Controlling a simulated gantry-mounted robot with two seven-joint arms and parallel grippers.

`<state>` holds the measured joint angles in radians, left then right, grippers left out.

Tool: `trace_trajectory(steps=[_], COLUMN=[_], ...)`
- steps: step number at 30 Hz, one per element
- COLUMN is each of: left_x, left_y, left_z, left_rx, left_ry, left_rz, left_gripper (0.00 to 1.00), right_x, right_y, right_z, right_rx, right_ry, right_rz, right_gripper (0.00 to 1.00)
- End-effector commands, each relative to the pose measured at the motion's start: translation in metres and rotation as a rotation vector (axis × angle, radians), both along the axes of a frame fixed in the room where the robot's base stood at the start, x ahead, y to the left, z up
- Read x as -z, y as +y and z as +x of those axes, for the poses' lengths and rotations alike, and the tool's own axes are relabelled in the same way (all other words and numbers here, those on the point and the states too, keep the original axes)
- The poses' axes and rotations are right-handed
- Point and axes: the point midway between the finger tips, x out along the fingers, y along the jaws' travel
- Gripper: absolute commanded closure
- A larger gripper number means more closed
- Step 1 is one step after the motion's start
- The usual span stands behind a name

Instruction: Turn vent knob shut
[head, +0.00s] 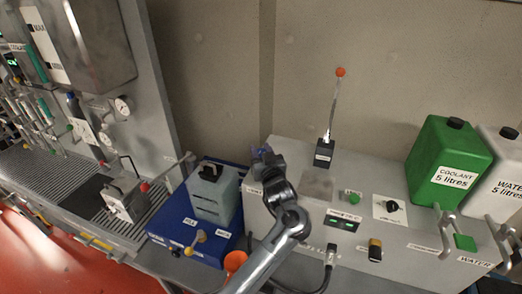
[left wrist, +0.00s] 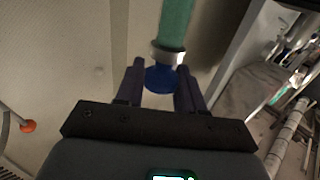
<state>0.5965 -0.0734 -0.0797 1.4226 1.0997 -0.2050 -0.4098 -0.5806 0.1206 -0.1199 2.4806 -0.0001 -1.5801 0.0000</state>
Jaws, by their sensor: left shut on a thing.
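My left gripper (head: 262,153) is raised over the left end of the grey bench unit (head: 300,215). In the left wrist view its two dark fingers (left wrist: 160,88) are shut on a blue end piece (left wrist: 160,78), joined by a metal collar to a teal cylinder (left wrist: 176,25). I cannot read which is the vent knob. My left gripper is apart from all three.
A blue box (head: 185,215) with a grey container (head: 212,195) stands left of my arm. An orange-tipped lever (head: 339,73) rises behind. A green coolant can (head: 445,160) and a white water can (head: 505,150) stand at the right. A rack with gauges (head: 123,106) is at the left.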

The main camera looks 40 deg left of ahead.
Motion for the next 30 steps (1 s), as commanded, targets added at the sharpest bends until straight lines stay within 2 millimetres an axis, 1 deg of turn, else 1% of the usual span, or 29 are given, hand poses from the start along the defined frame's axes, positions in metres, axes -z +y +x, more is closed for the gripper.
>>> trace_trajectory(steps=[1,6,12,27,28,30], left_x=[-0.0035,-0.0034,-0.0036,-0.0038,-0.0038,-0.0035], left_y=[-0.0018,-0.0008,0.0001,0.0011,0.0012,0.0012], left_z=[0.0019,0.0015,0.0009,0.0005,0.0005,0.0005], left_rx=[-0.026,-0.11,-0.164,-0.18,-0.18,-0.18], left_ry=[-0.008,-0.009,-0.008,-0.008,-0.008,-0.008], left_rz=[0.001,0.003,0.004,0.004,0.004,0.004], left_gripper=[0.93,0.93,0.93,0.93,0.58,0.47], right_x=[0.0021,0.0062,0.0085,0.0086,0.0086,0.0086], right_y=[-0.0005,-0.0012,-0.0011,0.0011,0.0012,0.0013], right_z=[0.0,0.0,0.0,0.0001,0.0002,0.0002], right_rx=[-0.001,-0.004,-0.004,0.003,0.003,0.003], right_ry=[0.0,0.0,0.0,0.001,0.001,0.001], right_rz=[-0.002,-0.005,-0.005,0.004,0.005,0.005], right_gripper=[0.57,0.57,0.57,0.57,0.57,0.57])
